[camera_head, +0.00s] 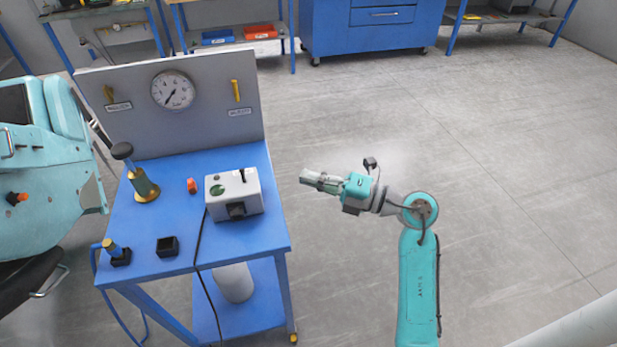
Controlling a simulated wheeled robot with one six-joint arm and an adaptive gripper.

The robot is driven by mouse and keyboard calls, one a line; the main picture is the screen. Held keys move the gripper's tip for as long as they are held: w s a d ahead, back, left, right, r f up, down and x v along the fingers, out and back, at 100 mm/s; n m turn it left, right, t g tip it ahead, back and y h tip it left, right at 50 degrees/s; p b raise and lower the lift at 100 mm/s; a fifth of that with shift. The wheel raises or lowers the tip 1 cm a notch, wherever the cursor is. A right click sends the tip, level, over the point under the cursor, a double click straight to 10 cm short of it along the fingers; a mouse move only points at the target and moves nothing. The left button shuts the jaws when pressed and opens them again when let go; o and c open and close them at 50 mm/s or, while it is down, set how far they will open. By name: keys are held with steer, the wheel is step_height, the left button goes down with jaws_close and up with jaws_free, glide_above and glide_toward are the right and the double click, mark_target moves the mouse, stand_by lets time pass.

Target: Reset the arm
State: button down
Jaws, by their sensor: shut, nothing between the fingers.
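My arm comes up from the lower right of the head view, with a teal lower link and a joint at its top. My gripper (307,177) points left at the arm's end. It is shut and empty, over open floor just right of the blue cart (280,215). It appears apart from the cart and from everything on it.
The cart holds a grey-white box (234,193), a brass lever (142,178), an orange piece (192,186) and a black square block (167,246). Its upright panel (210,120) carries a gauge (172,90). A teal coaster car (45,180) stands left. Floor behind my arm is clear.

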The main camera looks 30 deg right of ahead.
stand_by(0.3)
steer(key=s+a+f+m+t, duration=0.1)
steer(key=s+a+m+t, duration=0.6)
steer(key=s+a+m, duration=0.5)
steer(key=s+d+f+m+g+h, duration=0.1)
steer(key=s+f+m+g+h, duration=0.2)
steer(key=s, duration=0.9)
steer(key=s+d+f+m+g+h, duration=0.1)
steer(key=s+f+m+g+h, duration=0.3)
steer(key=s+f+m+h, duration=0.4)
steer(key=s+f+m, duration=0.2)
steer(key=s+m, duration=0.1)
steer(key=s, duration=0.2)
steer(key=shift+d+m, duration=0.3)
steer(key=shift+d, duration=0.1)
